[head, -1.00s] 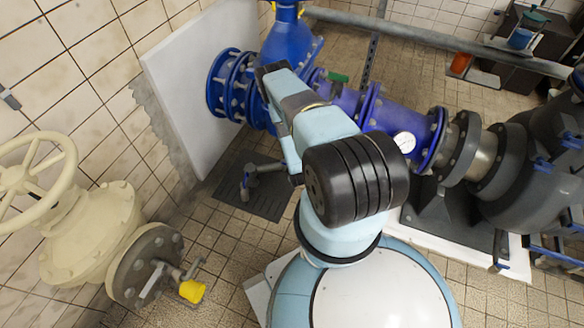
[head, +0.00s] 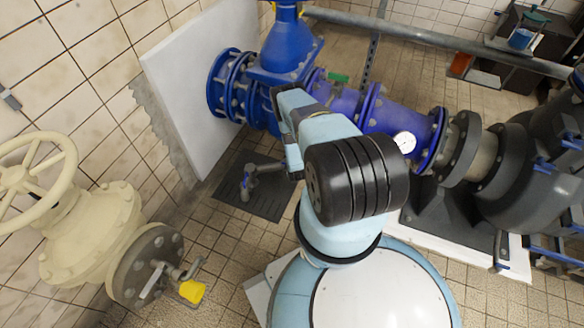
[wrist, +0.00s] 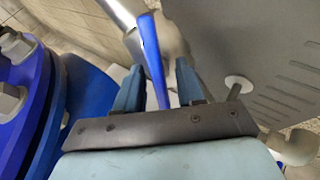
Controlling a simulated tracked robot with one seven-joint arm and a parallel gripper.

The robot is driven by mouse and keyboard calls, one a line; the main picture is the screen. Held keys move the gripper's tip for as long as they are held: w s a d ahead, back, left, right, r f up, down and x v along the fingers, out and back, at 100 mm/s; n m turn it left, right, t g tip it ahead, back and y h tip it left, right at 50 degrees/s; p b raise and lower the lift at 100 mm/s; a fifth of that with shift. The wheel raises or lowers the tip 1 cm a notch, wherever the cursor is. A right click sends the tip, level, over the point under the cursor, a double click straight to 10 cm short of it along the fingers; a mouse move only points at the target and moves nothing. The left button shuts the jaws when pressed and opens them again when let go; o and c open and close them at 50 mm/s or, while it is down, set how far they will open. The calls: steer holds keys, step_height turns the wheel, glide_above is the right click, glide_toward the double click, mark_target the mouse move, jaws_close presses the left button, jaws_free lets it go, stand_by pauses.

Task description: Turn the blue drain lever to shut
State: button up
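The blue drain lever (wrist: 153,55) is a flat blue bar on a grey metal pipe fitting in the wrist view. Its near end reaches between the two blue-grey fingers of my gripper (wrist: 158,82). The fingers are spread, with gaps to the lever, so I see no grip on it. In the head view the lever (head: 246,182) is a small blue piece at the left end of the grey drain pipe (head: 268,167), over the dark floor plate. My gripper's fingers are hidden behind my arm there.
A large blue pipe with a valve body (head: 287,55) runs behind my arm. A dark floor plate (head: 265,205) lies under the drain.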

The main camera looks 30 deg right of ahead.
steer(key=shift+c, duration=0.3)
jaws_close()
steer(key=m, duration=0.6)
steer(key=shift+s, duration=0.1)
steer(key=m, duration=0.6)
steer(key=shift+y, duration=0.4)
steer(key=shift+m, duration=0.3)
